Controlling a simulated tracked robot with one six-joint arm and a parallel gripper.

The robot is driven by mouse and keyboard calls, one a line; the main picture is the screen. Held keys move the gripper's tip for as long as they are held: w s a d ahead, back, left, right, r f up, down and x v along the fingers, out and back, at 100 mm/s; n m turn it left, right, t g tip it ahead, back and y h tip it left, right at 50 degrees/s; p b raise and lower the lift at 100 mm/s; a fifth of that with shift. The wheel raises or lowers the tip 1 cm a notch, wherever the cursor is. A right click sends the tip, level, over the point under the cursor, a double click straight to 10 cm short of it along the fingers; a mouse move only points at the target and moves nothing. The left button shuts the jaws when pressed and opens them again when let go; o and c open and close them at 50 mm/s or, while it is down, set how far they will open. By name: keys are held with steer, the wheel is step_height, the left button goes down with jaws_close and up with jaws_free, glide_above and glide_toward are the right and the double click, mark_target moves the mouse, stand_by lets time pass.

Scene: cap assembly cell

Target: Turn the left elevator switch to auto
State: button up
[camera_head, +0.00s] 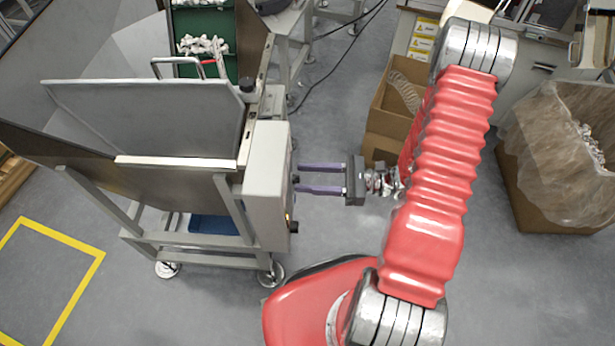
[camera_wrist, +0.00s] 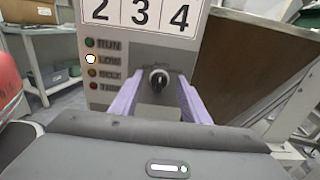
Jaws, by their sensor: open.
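The elevator's control box (camera_head: 266,190) is a light grey box on the side of the metal hopper stand in the head view. In the wrist view its panel (camera_wrist: 128,62) faces me, with a black rotary switch (camera_wrist: 159,79) in a pale ring. The switch's pointer looks close to upright; its position labels cannot be read. My gripper (camera_head: 297,180) is open in front of the box. In the wrist view its two purple fingers (camera_wrist: 155,100) stand left and right of the switch, apart from each other. I cannot tell whether they touch the knob.
Indicator lamps (camera_wrist: 90,59) run down the panel's left side; the one marked LOW is lit. The hopper (camera_head: 150,120) and its stand are left of the box. Cardboard boxes (camera_head: 385,120) and a bag-lined carton (camera_head: 550,190) stand to the right. Open floor lies below my gripper.

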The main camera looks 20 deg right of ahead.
steer(key=v, duration=1.3)
steer(key=shift+d, duration=0.2)
steer(key=shift+s+f, duration=0.1)
steer(key=shift+f, duration=0.05)
